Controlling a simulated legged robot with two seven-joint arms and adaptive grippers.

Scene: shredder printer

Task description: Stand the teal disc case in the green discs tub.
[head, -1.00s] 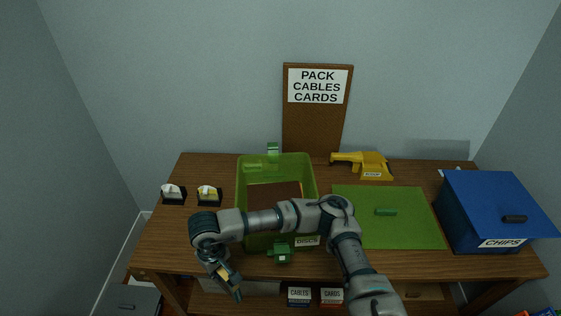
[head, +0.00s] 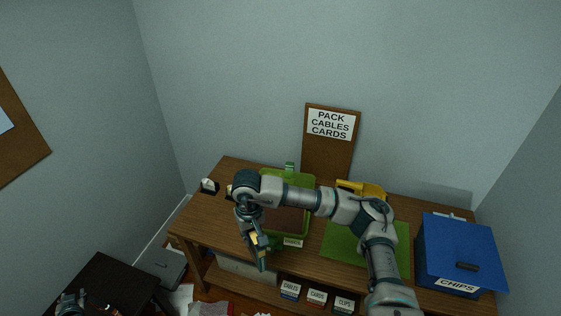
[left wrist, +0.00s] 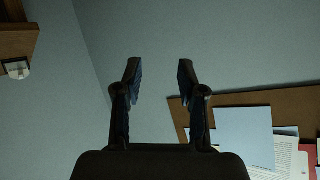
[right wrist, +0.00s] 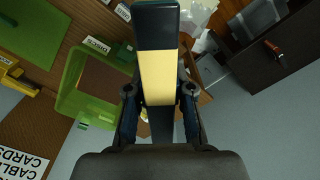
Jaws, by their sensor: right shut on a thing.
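My right gripper (head: 254,236) is shut on a dark teal case with a cream-yellow band (right wrist: 157,75). The case hangs tilted from the fingers in front of the table, near the tub's front side. The green discs tub (head: 312,208) stands open on the table, partly hidden behind my right arm. In the right wrist view the tub (right wrist: 68,98) is left of the case and apart from it, with its DISCS label (right wrist: 97,45) showing. My left gripper (left wrist: 158,75) is open and empty, facing the wall; its arm shows at the head view's lower left.
Labelled bins (head: 290,289) are below. A dark table (head: 105,285) is lower left.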

